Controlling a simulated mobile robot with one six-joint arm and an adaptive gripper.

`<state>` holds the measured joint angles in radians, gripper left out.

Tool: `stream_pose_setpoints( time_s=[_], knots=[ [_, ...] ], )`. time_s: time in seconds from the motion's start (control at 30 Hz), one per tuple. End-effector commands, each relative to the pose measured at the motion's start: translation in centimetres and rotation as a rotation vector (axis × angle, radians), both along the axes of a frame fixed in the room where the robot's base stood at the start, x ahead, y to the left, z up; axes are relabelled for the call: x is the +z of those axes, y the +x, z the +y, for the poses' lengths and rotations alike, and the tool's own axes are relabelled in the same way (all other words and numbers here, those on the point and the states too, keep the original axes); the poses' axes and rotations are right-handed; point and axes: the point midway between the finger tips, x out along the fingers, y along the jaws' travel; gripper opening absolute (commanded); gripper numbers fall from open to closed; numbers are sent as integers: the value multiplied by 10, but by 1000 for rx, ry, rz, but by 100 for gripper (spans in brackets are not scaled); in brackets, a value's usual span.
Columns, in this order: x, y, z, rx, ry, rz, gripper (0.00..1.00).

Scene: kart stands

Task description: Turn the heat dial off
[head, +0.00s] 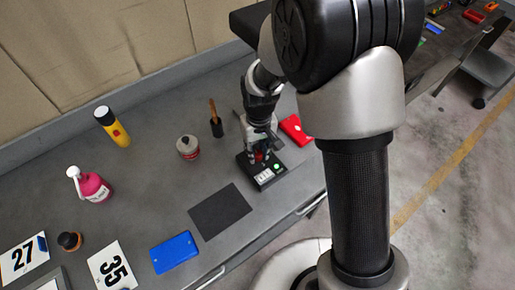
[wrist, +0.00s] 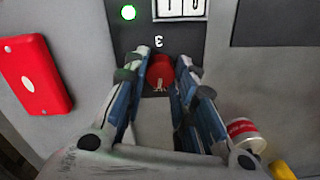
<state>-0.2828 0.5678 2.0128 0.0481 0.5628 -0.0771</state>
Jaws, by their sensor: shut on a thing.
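The heat dial is a red round knob (wrist: 160,74) on a black control box (wrist: 128,35). In the head view my gripper (head: 257,156) reaches down onto the box (head: 268,181), and the dial is mostly hidden by the fingers.
A red case (head: 295,130) lies close to the box. A dark mat (head: 220,211) and blue case (head: 174,252) lie nearer the bench's front edge.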

Motion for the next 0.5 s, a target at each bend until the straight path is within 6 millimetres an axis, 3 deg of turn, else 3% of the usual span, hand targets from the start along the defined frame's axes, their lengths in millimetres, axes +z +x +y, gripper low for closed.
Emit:
stream_pose_setpoints(
  time_s=[0.5],
  knots=[
    [1, 1, 0, 134, 0, -3, 1]
  ],
)
